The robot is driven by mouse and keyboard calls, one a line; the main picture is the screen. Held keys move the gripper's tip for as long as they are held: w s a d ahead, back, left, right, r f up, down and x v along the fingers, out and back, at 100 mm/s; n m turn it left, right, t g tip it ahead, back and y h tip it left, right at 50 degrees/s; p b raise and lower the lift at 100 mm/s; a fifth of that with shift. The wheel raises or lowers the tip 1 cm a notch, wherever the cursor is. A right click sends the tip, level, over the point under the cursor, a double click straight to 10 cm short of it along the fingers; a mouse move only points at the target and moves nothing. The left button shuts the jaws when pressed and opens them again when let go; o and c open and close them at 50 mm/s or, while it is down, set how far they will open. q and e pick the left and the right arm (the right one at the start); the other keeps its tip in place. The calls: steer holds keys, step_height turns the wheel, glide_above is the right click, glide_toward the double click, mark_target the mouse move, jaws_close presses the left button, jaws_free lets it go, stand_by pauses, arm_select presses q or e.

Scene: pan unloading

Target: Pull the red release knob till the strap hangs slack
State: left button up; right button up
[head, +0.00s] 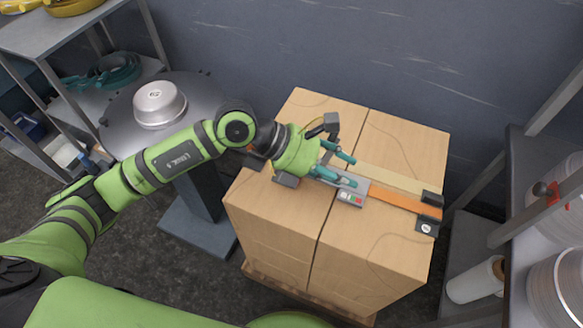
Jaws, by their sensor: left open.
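An orange strap (405,204) runs across the top of the cartons from a grey buckle (352,193) to a dark corner protector at the right edge. It looks flat against the carton. The buckle has small green and red marks; I cannot make out a distinct red knob on it, and my gripper covers its left part. My left gripper (349,170) is open above the cartons, its two teal fingers apart, one close to the buckle. I cannot tell whether it touches. My right gripper is not in view.
Large brown cartons (290,235) stand on a pallet. A metal pan (159,104) sits on a round grey table at left. A shelf (50,30) stands upper left. A rack at right carries a dark-and-red fitting (544,190) and a white roll (476,281) lies nearby.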

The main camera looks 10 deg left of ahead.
arm_select(q)
steer(key=w+a+f+y, duration=0.2)
steer(key=a+f+y, duration=0.15)
steer(key=a, duration=0.25)
steer(key=w+a+f+y, duration=0.2)
steer(key=w+a+y, duration=0.15)
steer(key=a, duration=0.35)
steer(key=shift+m+t+y, duration=0.3)
steer(key=shift+m, duration=0.1)
steer(key=x, duration=0.4)
steer(key=p+x, duration=0.1)
steer(key=x, duration=0.1)
steer(key=shift+s+d+f, duration=0.2)
steer(key=shift+d+f, duration=0.05)
steer(key=shift+f, duration=0.15)
jaws_close()
